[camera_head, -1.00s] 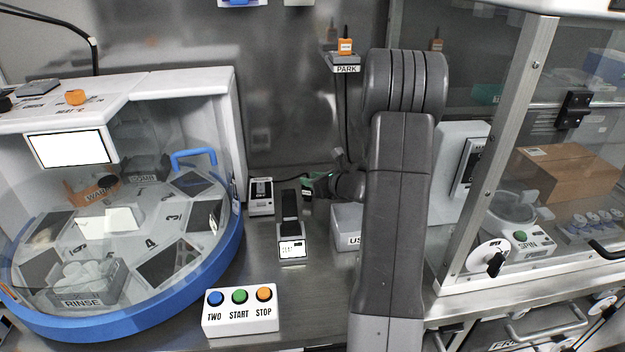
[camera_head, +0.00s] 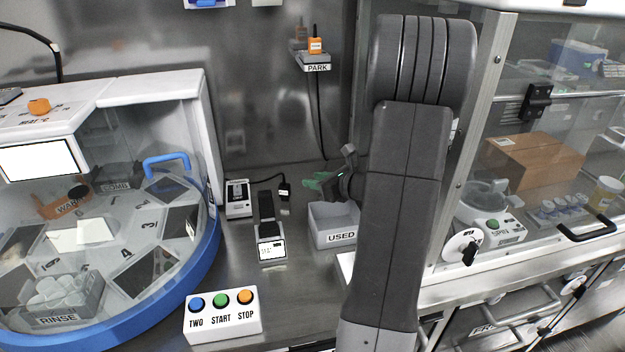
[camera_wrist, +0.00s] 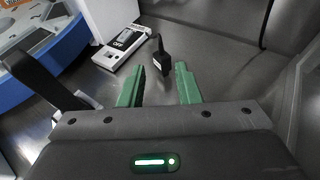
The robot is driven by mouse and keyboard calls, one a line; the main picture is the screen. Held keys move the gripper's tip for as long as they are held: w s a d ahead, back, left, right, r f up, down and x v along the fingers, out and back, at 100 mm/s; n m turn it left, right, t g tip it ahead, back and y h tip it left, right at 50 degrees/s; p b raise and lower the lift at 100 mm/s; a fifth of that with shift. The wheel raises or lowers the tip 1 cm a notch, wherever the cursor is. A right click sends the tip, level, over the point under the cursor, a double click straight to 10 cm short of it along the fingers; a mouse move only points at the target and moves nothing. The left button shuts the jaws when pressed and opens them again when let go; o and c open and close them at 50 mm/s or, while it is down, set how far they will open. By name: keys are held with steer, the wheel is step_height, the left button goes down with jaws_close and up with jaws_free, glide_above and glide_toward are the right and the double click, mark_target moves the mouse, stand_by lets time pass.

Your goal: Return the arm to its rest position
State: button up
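My arm, large and dark grey, stands upright in the right half of the head view and hides part of the bench and cabinet behind it. My gripper (camera_head: 322,184) has green fingers and is above and behind the USED bin, partly hidden by my arm. In the wrist view its two green fingertips (camera_wrist: 157,82) are apart with nothing between them. A black plug on a cable (camera_wrist: 161,58) shows beyond the fingers, apart from them.
The grey USED bin (camera_head: 334,238) is just below my gripper. A small device with a screen (camera_head: 271,248), a button box (camera_head: 222,313) and a blue-rimmed carousel (camera_head: 212,232) are to the left. The PARK shelf (camera_head: 316,67) is on the back wall. A glass cabinet is at right.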

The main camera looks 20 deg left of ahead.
steer(key=shift+a, duration=0.1)
steer(key=x, duration=1.2)
steer(key=shift+f, duration=0.5)
steer(key=shift+f+b, duration=0.2)
steer(key=shift+b, duration=0.25)
steer(key=shift+r+p, duration=0.45)
